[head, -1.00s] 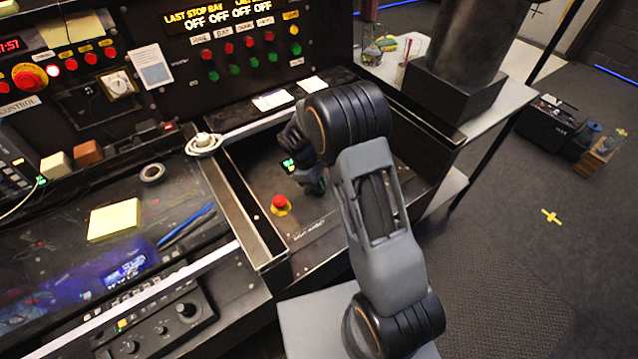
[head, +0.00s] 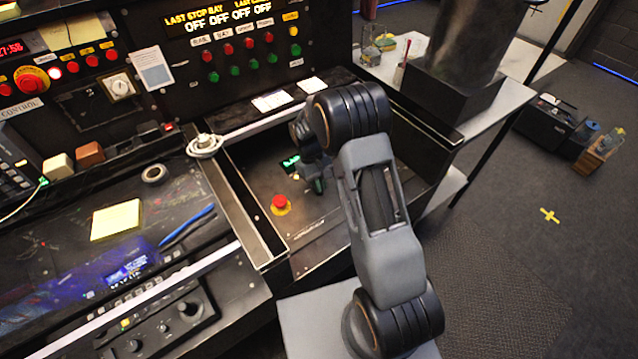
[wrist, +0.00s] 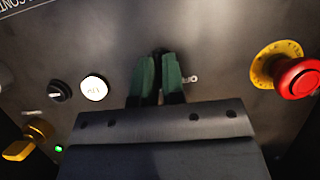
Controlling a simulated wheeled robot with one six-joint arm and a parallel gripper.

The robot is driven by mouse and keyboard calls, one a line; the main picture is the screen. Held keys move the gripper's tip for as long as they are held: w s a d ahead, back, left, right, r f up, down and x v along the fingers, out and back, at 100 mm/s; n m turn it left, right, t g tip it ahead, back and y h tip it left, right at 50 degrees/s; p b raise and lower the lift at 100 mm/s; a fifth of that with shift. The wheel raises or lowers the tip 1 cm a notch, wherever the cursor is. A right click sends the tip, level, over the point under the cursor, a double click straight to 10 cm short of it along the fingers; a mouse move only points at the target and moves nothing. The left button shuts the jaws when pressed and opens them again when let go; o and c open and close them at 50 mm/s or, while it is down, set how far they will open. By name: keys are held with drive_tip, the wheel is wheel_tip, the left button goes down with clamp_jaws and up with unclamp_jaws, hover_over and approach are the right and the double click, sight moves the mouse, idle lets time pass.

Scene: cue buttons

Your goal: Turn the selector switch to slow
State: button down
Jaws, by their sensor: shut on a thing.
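In the wrist view my gripper (wrist: 158,72) reaches down to the dark panel. Its two green fingertips are closed around a small dark piece (wrist: 158,51), which looks like the selector switch. The fingers hide most of it, so I cannot read which way it points. A small marking (wrist: 190,79) sits just right of the fingertips, too blurred to read. In the head view my gripper (head: 318,183) is low in the recessed panel, partly hidden by my arm.
A red mushroom button (wrist: 300,77) on a yellow collar is right of my gripper; it also shows in the head view (head: 280,202). A white button (wrist: 94,88), a black knob (wrist: 60,90) and a yellow handle (wrist: 25,141) lie to the left. Recess walls surround the panel.

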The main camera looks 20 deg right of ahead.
idle(0.4)
drive_tip(key=c, duration=1.2)
unclamp_jaws()
drive_tip(key=shift+r, duration=0.1)
drive_tip(key=v, duration=1.3)
drive_tip(key=shift+w+r+p, duration=0.1)
drive_tip(key=shift+r+p, duration=0.2)
